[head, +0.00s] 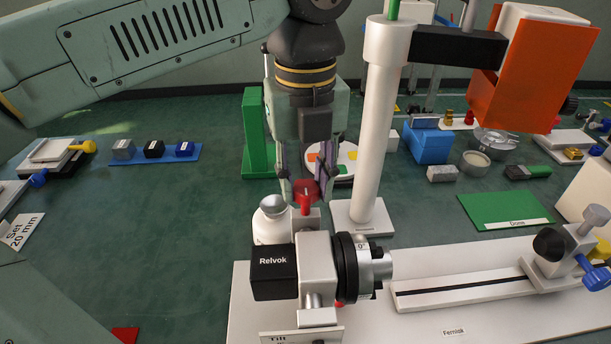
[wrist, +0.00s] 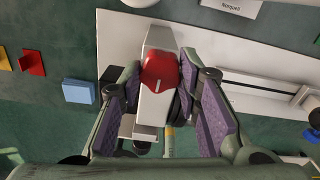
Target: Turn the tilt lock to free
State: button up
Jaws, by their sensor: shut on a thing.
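The red tilt lock knob (head: 305,196) sits on top of the grey block of the tilt unit (head: 315,262), which carries a black "Relvok" box and a black ring with a silver knob. My gripper (head: 304,186) points down over the red knob, with its fingers on either side of it. In the wrist view the red knob (wrist: 160,72) has a short white mark and lies between the purple finger pads of my gripper (wrist: 162,95). The gripper is shut on the knob. A "Tilt" label (head: 300,338) is partly cut off at the bottom edge. Lock position markings are not readable.
A white post (head: 376,140) stands just right of my gripper, carrying a black arm and an orange panel (head: 545,75). A rail with a slider (head: 565,255) lies right.

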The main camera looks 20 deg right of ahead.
aim_at(305, 186)
dwell(0.5)
jog(key=o, duration=1.1)
jog(key=shift+o, duration=0.2)
notch_tip(305, 186, up, 8)
jog(key=shift+f, duration=0.2)
